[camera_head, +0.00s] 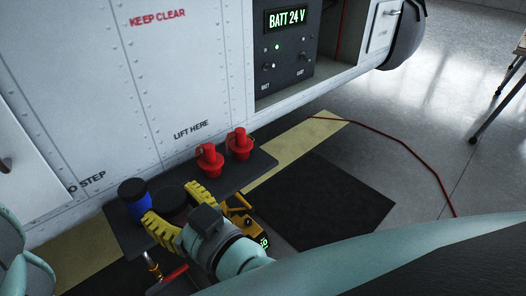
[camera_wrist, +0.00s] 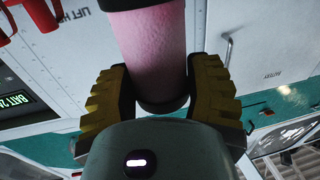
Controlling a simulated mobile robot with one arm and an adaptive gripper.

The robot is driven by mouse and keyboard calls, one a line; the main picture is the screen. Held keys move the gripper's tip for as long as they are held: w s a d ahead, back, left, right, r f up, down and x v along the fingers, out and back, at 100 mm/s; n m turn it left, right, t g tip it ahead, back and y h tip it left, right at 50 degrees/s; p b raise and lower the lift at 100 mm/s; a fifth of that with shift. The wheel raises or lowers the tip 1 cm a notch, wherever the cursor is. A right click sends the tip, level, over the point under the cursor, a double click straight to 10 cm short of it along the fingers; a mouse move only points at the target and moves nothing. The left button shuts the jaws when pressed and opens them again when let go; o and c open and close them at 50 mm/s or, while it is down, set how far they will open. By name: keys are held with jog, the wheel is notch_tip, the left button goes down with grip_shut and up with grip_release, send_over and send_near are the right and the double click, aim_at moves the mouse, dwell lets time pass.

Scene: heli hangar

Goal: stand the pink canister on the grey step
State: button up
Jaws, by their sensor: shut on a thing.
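The pink canister (camera_wrist: 152,45) fills the middle of the wrist view, a pink cylinder with dark ends. My gripper (camera_wrist: 163,72) has its yellow padded fingers shut on it, one on each side. In the head view, my gripper (camera_head: 171,206) is at the left part of the grey step (camera_head: 262,165). The canister's dark top (camera_head: 172,199) shows between the fingers there. Its lower end is hidden in the head view, so I cannot tell whether it touches the step.
A blue canister with a black lid (camera_head: 133,197) stands close left of my gripper. Two red plug-like things (camera_head: 210,161) (camera_head: 239,146) stand on the step to the right. A white helicopter side (camera_head: 190,75) rises behind. A red cable (camera_head: 408,150) lies on the floor.

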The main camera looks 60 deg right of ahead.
jog(key=shift+w+d+f, duration=0.8)
jog(key=shift+w+d, duration=0.75)
jog(key=shift+w, duration=0.25)
jog(key=shift+w+d+f, duration=0.8)
jog(key=shift+w+d, duration=0.8)
jog(key=shift+w, duration=0.15)
jog(key=shift+w+d+f, duration=0.8)
jog(key=shift+w+d, duration=0.75)
jog(key=shift+w, duration=0.25)
jog(key=shift+f, duration=0.15)
jog(key=o, duration=1.2)
